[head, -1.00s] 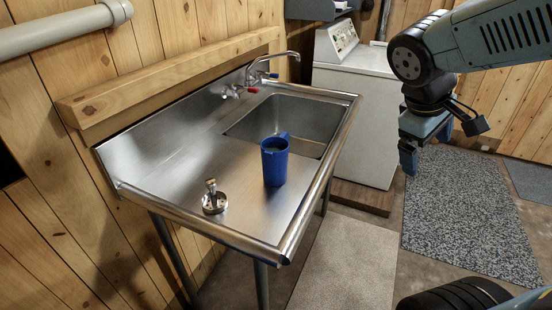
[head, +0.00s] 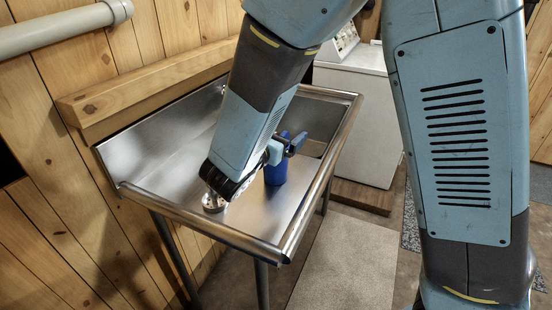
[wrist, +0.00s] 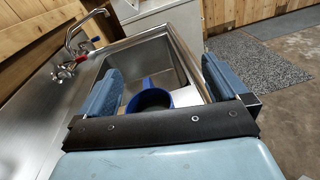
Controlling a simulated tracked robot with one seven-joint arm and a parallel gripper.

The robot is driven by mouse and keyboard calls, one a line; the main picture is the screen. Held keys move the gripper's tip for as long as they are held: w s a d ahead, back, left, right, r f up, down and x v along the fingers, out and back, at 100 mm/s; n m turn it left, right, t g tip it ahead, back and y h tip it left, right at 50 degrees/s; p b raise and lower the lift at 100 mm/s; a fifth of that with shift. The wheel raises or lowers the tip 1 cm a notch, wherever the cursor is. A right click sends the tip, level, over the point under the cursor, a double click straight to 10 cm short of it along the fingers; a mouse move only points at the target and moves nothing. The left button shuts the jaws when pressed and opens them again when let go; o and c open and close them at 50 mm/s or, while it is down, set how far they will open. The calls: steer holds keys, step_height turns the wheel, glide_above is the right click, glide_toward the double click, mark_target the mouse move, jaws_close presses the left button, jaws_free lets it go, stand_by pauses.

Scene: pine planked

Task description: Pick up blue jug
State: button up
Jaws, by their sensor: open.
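The blue jug (head: 276,174) stands upright on the steel drainboard, partly hidden behind my arm in the head view. In the wrist view the jug (wrist: 151,101) shows its round rim, dark inside and a handle on its far side. My gripper (wrist: 160,86) is open, with one blue finger on each side of the jug in that view. I cannot tell whether either finger touches it. In the head view my gripper (head: 284,146) is at the jug's upper part, largely covered by my forearm.
The steel sink unit (head: 297,222) has a raised rim and a basin (wrist: 184,84) beyond the jug. A tap (wrist: 84,32) with red-handled valve stands at the back left. A white appliance (head: 362,110) stands behind.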

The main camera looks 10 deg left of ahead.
steer(key=a+f+n+t+y, duration=0.2)
steer(key=a+f, duration=0.2)
steer(key=f, duration=0.5)
steer(key=shift+f+x, duration=0.2)
steer(key=shift+x, duration=3.05)
steer(key=shift+d, duration=0.1)
steer(key=shift+c, duration=0.4)
steer(key=c, duration=1.2)
